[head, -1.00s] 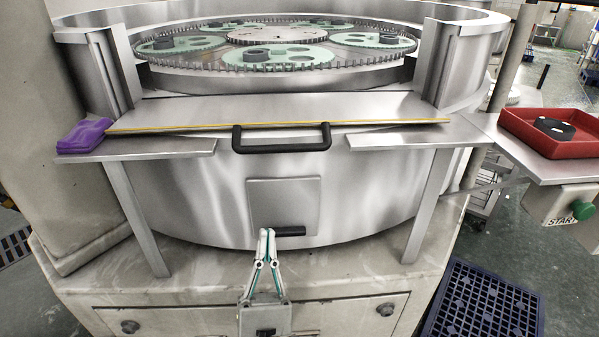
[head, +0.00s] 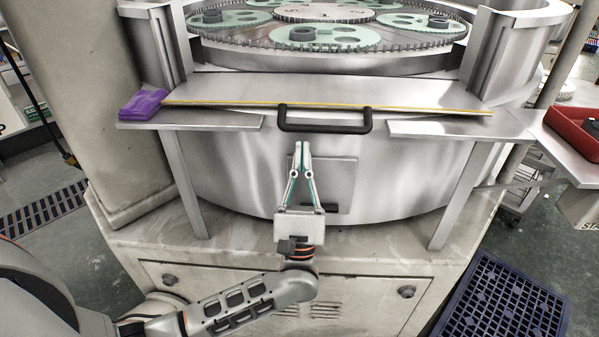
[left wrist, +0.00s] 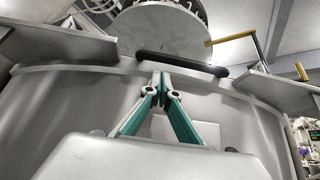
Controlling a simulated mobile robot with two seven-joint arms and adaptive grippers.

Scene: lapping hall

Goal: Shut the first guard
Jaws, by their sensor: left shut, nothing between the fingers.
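The guard (head: 330,93) is a flat steel panel with a yellow front edge, lying folded down in front of the machine's round opening. Its black bar handle (head: 325,128) hangs at the front edge, and it also shows in the left wrist view (left wrist: 180,63). My left gripper (head: 302,145) points up with its fingertips together, empty, just below the handle and left of its middle. In the left wrist view its fingertips (left wrist: 163,78) are close under the handle; I cannot tell whether they touch. My right gripper is out of view.
Steel side ledges (head: 215,119) flank the guard; a purple cloth (head: 143,104) lies on the left one. A red tray (head: 570,130) stands at the right. Behind the guard is a toothed ring with green carriers (head: 325,38). A blue crate (head: 505,305) sits on the floor.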

